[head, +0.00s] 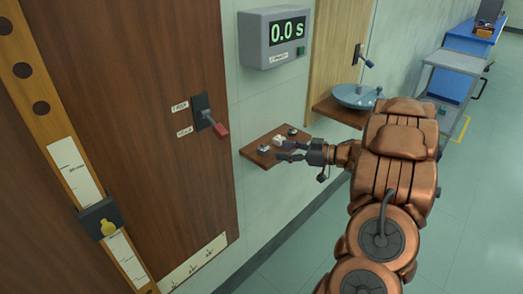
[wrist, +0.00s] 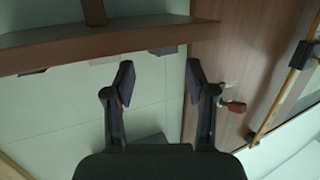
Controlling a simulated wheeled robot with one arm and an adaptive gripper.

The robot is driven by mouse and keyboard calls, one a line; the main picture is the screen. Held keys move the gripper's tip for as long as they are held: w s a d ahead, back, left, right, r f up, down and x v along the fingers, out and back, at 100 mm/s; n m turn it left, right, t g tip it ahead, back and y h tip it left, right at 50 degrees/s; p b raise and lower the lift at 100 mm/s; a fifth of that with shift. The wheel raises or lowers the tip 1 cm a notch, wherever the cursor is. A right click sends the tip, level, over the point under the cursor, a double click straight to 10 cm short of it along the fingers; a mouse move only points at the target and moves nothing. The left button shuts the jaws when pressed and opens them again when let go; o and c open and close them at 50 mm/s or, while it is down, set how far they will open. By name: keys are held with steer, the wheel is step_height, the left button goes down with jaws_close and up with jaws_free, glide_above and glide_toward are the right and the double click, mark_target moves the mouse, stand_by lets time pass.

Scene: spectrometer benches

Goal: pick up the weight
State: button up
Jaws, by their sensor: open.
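Several small objects sit on a small brown wall shelf (head: 252,155): a light block (head: 264,148), a pale pinkish piece (head: 279,140) and a dark piece (head: 293,131). I cannot tell which of them is the weight. My gripper (head: 284,151) is open at the shelf's front edge, close to these objects, and partly covers the shelf. In the wrist view, my gripper's two fingers (wrist: 160,80) are apart with nothing between them. The shelf (wrist: 100,44) crosses the top there, with parts of small objects (wrist: 165,50) showing along its edge.
A timer (head: 277,38) reading 0.0 s hangs above the shelf. A brown panel with a red-tipped lever (head: 218,128) is at left, beside a ruled strip with a yellow piece (head: 107,228). A blue-grey dish (head: 357,96) stands on another shelf behind.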

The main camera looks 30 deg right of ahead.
mark_target(266, 148)
steer(key=shift+w+a, duration=0.3)
steer(key=shift+a, duration=0.05)
steer(key=shift+x, duration=0.8)
steer(key=p+x, duration=0.1)
steer(key=x, duration=0.2)
steer(key=shift+w+a+r, duration=0.15)
steer(key=shift+a, duration=0.1)
steer(key=shift+x, duration=0.8)
jaws_close()
